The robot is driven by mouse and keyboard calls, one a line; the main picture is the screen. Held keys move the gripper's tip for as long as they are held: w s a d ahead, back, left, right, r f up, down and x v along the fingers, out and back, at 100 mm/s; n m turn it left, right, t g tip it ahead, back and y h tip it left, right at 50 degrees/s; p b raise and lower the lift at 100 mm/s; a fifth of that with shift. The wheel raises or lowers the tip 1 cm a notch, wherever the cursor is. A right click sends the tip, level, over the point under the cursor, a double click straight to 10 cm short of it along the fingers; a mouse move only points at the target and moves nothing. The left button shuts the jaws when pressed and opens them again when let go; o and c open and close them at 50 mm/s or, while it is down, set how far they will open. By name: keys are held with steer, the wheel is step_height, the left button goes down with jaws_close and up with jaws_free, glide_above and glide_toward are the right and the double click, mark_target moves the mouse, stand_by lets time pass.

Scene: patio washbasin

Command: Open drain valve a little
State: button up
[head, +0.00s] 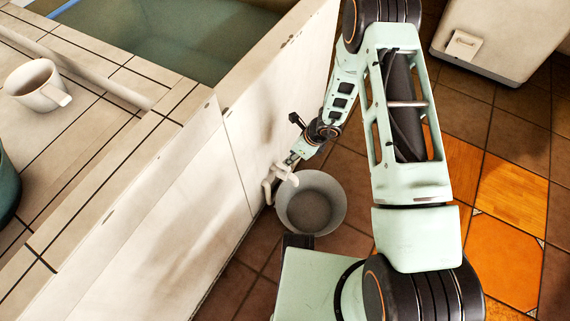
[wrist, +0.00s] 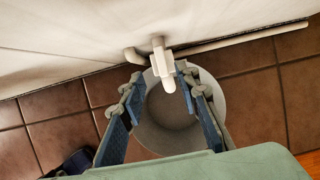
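The drain valve (head: 284,172) is a small off-white tap low on the front wall of the basin. In the wrist view the valve (wrist: 161,62) shows a blocky body with a lever pointing toward me. My gripper (head: 291,159) is at the valve, reaching down from above. In the wrist view my gripper (wrist: 160,80) is open, with one finger on each side of the lever. A gap shows on the left; the right fingertip is very close, and I cannot tell whether it touches. A grey bucket (head: 311,203) stands on the floor below the valve and also shows in the wrist view (wrist: 152,139).
The basin (head: 170,37) holds greenish water. A white mug (head: 38,86) stands on the tiled counter (head: 93,137) at left. A thin white pipe (wrist: 245,40) runs along the wall foot. Brown floor tiles (head: 520,150) are open at right, before a white cabinet (head: 495,35).

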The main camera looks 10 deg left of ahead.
mark_target(282, 164)
steer(key=b+x, duration=0.2)
steer(key=x, duration=0.7)
steer(key=shift+c, duration=0.5)
steer(key=shift+d, duration=0.1)
jaws_close()
